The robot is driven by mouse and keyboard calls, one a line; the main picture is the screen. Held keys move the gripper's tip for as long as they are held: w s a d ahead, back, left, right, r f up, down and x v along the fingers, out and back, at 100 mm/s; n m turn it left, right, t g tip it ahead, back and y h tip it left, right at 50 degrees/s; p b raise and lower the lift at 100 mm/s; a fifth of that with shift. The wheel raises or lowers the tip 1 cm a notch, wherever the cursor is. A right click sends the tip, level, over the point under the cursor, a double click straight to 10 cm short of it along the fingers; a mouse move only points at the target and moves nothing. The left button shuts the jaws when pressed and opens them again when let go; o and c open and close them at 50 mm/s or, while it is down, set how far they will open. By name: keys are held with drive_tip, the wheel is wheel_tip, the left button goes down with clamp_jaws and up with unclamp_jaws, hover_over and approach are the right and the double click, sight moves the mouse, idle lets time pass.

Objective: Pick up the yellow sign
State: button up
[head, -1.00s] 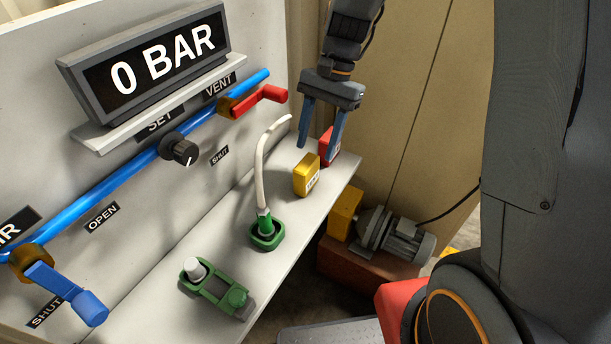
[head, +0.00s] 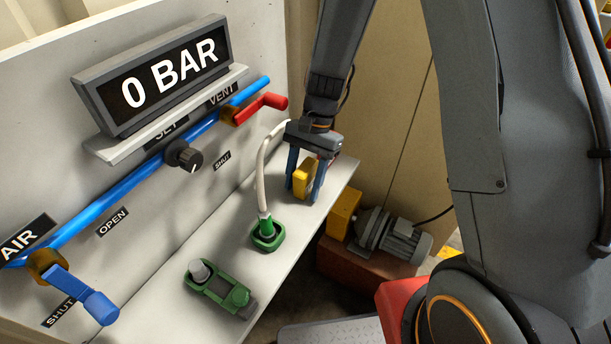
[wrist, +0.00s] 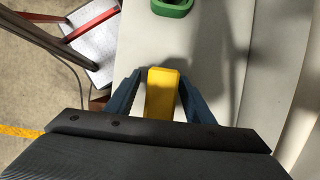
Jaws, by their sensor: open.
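The yellow sign (head: 301,182) is a small yellow block standing on the white shelf (head: 213,240). My gripper (head: 303,198) is lowered over it from above, with one blue finger on each side. In the wrist view the yellow sign (wrist: 161,92) lies between the open fingers of my gripper (wrist: 160,85), with a gap on the right and a narrower one on the left. The jaws are not closed on it. In the head view my gripper hides part of the sign.
A green base with a white hose (head: 267,232) stands on the shelf near the sign. A green fitting (head: 222,289) lies nearer the front. A red item behind my gripper is mostly hidden. A pump motor (head: 402,240) sits below the shelf. A panel with blue pipe (head: 128,189) stands left.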

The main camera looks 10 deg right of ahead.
drive_tip(key=c, duration=1.1)
drive_tip(key=shift+c, duration=0.2)
drive_tip(key=shift+r, duration=0.2)
